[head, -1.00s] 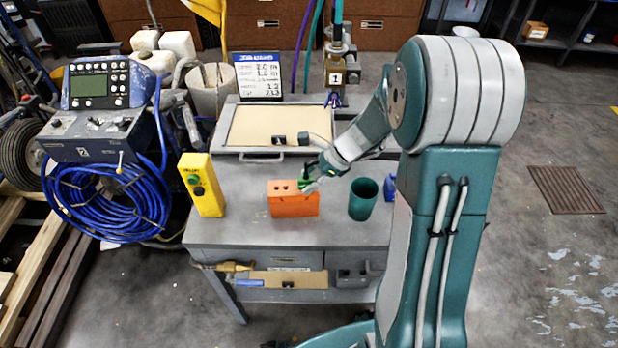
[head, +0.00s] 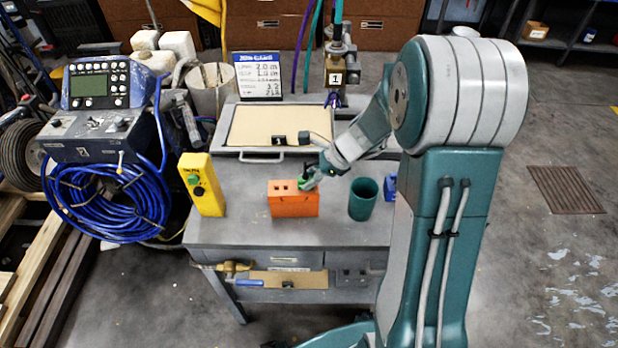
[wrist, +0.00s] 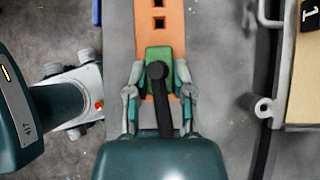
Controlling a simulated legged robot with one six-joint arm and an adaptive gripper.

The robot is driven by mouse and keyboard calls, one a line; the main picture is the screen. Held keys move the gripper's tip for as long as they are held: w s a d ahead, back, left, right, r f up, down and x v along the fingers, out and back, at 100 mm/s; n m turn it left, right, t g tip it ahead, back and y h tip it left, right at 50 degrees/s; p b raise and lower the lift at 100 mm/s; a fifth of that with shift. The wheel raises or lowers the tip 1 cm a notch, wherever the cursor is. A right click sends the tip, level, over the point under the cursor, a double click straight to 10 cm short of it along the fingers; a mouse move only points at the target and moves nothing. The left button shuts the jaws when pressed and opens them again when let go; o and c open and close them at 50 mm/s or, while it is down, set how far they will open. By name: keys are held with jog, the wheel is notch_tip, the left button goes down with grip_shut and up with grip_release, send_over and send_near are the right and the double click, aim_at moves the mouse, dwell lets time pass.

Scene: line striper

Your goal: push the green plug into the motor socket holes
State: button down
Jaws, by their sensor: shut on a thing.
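The orange motor socket block (head: 291,205) stands on the grey bench, with dark square holes in its top. In the wrist view the block (wrist: 172,22) runs up from my gripper, and two of its holes show. The green plug (head: 306,182) is at the right end of the block's top. In the wrist view the plug (wrist: 158,56) has a black cable end over it. My gripper (wrist: 160,88) is shut on the plug, one finger on each side; it also shows in the head view (head: 311,179). How deep the plug sits is hidden.
A teal cup (head: 363,200) stands right of the block, with a blue item (head: 390,187) beside it. A yellow button box (head: 202,186) stands to the left. A tan-topped panel with a handle (head: 278,127) lies behind.

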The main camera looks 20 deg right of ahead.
jog(key=shift+r, duration=0.65)
jog(key=shift+r, duration=1.75)
